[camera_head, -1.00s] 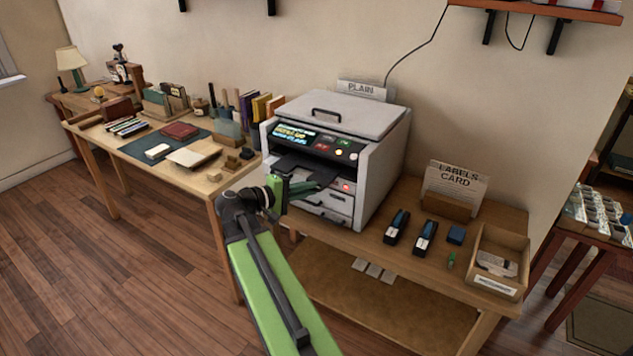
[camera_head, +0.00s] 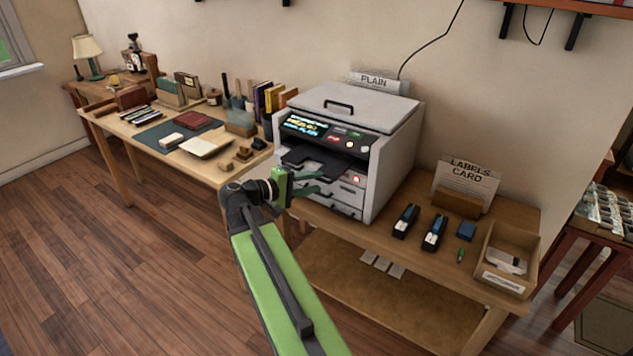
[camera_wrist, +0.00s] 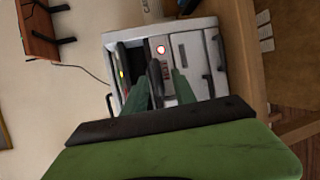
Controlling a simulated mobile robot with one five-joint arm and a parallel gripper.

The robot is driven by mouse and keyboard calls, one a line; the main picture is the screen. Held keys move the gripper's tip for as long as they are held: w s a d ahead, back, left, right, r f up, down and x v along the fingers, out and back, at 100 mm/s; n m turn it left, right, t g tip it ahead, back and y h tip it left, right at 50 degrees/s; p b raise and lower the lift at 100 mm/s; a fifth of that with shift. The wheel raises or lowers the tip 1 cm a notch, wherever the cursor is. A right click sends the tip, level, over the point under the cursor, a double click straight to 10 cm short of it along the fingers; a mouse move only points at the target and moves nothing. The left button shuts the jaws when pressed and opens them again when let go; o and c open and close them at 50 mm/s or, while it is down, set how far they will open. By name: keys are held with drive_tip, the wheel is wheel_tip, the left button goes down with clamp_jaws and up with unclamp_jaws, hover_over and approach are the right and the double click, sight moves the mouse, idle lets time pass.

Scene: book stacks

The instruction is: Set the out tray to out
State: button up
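The grey printer (camera_head: 395,175) stands on the wooden table, its dark out tray (camera_head: 322,161) jutting from the front below the control panel. My gripper (camera_head: 325,178) is just in front of and below the tray's outer part, fingers apart. In the wrist view, the printer front appears turned sideways, and the dark tray (camera_wrist: 155,78) shows edge-on between my two teal fingers (camera_wrist: 161,92). A gap shows beside the right finger, and I cannot tell whether either finger touches the tray. A red-lit button (camera_head: 356,180) is on the printer front to the right.
A desk (camera_head: 155,140) with books and stationery is to the left. Wooden floor is clear at front left.

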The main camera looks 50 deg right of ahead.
drive_tip(key=p+v, duration=0.3)
drive_tip(key=v, duration=1.3)
drive_tip(key=shift+a, duration=0.15)
drive_tip(key=a+f+n+t+y, duration=0.1)
drive_tip(key=a+f+t+y, duration=0.1)
drive_tip(key=a+f+y, duration=0.75)
drive_tip(key=w+a+f+t+y, duration=0.15)
drive_tip(key=a+f+y, duration=0.6)
drive_tip(key=a, duration=0.85)
wheel_tip(320, 180, up, 11)
drive_tip(key=h+p, duration=0.1)
drive_tip(key=p, duration=1.2)
drive_tip(key=shift+r+n+h, duration=0.2)
drive_tip(key=shift+n+h, duration=0.1)
drive_tip(key=shift+h, duration=0.1)
